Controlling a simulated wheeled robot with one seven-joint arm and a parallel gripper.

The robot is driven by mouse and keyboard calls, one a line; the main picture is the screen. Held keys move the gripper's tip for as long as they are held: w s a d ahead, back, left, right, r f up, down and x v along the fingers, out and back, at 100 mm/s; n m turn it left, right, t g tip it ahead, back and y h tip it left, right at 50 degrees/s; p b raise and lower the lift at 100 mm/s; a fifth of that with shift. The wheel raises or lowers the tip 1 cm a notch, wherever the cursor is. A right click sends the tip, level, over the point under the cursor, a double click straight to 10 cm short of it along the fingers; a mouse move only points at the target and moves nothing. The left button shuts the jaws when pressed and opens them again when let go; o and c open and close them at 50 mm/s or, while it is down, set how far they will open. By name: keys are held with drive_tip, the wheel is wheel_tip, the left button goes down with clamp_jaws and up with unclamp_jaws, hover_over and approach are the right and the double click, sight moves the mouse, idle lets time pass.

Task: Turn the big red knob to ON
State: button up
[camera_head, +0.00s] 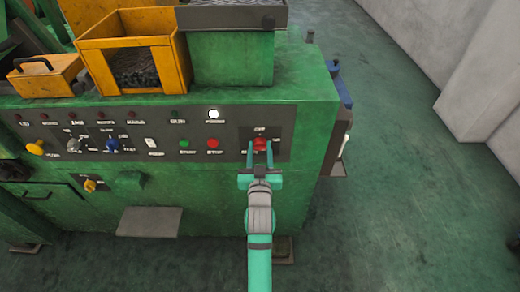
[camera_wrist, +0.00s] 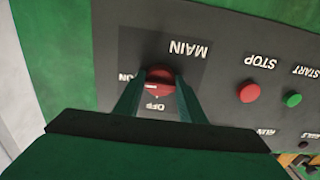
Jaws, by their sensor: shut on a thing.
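The big red knob (camera_head: 260,143) sits on a dark square plate at the right end of the machine's control panel. It also shows in the wrist view (camera_wrist: 160,75), where the picture is upside down. The plate reads MAIN, OFF and ON; in the wrist view ON lies left of the knob and OFF below it. My gripper (camera_head: 260,154) is shut on the knob, one finger on each side, also in the wrist view (camera_wrist: 158,88). A small white mark shows on the knob between the fingers. The fingers hide its sides, and I cannot tell its exact setting.
A red STOP button (camera_head: 213,143) and a green START button (camera_head: 184,143) are left of the knob. A lit white lamp (camera_head: 213,114) is above them. Yellow bins (camera_head: 135,50) stand on the machine. Open green floor (camera_head: 400,200) lies to the right.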

idle(0.5)
drive_tip(key=o, duration=1)
drive_tip(key=shift+o, duration=0.2)
drive_tip(key=s, duration=1.1)
drive_tip(key=shift+w, duration=0.1)
drive_tip(key=s+f+g, duration=0.1)
drive_tip(key=s+f, duration=0.4)
drive_tip(key=s, duration=0.4)
drive_tip(key=s+f, duration=0.6)
drive_tip(key=s, duration=0.4)
drive_tip(key=s+g, duration=0.1)
drive_tip(key=s, duration=1.7)
drive_tip(key=shift+s+r+g, duration=0.2)
drive_tip(key=shift+r+g, duration=0.1)
drive_tip(key=shift+r, duration=0.15)
